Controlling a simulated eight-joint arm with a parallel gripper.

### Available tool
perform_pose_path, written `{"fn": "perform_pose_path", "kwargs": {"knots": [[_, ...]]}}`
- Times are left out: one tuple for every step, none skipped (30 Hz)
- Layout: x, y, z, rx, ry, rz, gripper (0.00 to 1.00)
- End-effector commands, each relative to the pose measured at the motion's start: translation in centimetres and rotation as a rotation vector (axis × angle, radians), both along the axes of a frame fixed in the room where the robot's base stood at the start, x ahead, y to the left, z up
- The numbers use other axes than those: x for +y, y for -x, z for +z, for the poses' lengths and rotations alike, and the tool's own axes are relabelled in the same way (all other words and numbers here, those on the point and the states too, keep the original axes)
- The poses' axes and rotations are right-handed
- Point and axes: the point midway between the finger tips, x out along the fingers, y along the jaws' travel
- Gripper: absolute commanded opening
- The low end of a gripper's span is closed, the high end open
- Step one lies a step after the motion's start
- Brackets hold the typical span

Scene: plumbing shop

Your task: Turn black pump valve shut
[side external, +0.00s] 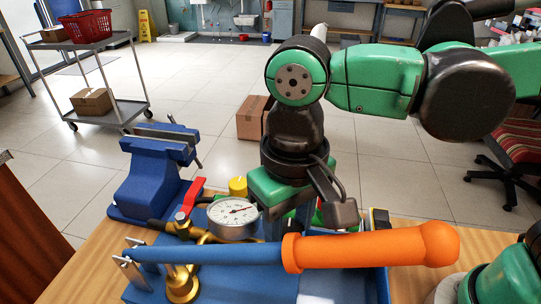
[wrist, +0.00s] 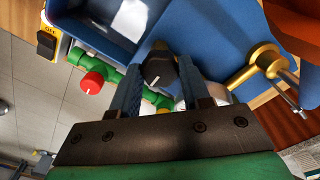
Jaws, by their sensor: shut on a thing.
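The black pump valve (wrist: 157,70) is a dark knob with a short white line on its face. In the wrist view it sits between the fingertips of my gripper (wrist: 161,80), which is shut on it. In the side view my gripper (side external: 305,212) reaches down behind the pump's long blue handle with its orange grip (side external: 370,249). The valve and the fingertips are hidden there by the handle and the gripper. The round pressure gauge (side external: 233,218) stands just left of my gripper.
A red lever (side external: 188,196) on brass fittings and a blue vise (side external: 160,165) stand to the left. The wrist view shows a red knob (wrist: 92,83) on green piping and a brass fitting (wrist: 266,59). The orange-gripped handle crosses close in front of my gripper.

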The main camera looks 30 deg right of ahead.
Motion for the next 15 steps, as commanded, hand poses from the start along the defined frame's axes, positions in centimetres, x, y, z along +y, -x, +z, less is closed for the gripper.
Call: {"fn": "perform_pose_path", "kwargs": {"knots": [[-0.01, 0.01, 0.03, 0.001, 0.001, -0.013, 0.00], [-0.01, 0.01, 0.03, 0.001, 0.001, -0.020, 0.00], [-0.01, 0.01, 0.03, 0.001, 0.001, -0.027, 0.00], [-0.01, 0.01, 0.03, 0.001, 0.001, -0.031, 0.00], [-0.01, 0.01, 0.03, 0.001, 0.001, -0.035, 0.00], [-0.01, 0.01, 0.03, 0.001, 0.001, -0.040, 0.00], [-0.01, 0.01, 0.03, 0.001, 0.001, -0.043, 0.00], [-0.01, 0.01, 0.03, 0.001, 0.001, -0.044, 0.00], [-0.01, 0.01, 0.03, 0.001, 0.001, -0.046, 0.00], [-0.01, 0.01, 0.03, 0.001, 0.001, -0.047, 0.00], [-0.01, 0.01, 0.03, 0.001, 0.001, -0.047, 0.00], [-0.01, 0.01, 0.03, 0.001, 0.001, -0.047, 0.00], [-0.01, 0.01, 0.03, 0.001, 0.001, -0.047, 0.00], [-0.01, 0.01, 0.03, 0.001, 0.001, -0.047, 0.00], [-0.01, 0.01, 0.03, 0.001, 0.001, -0.047, 0.00]]}}
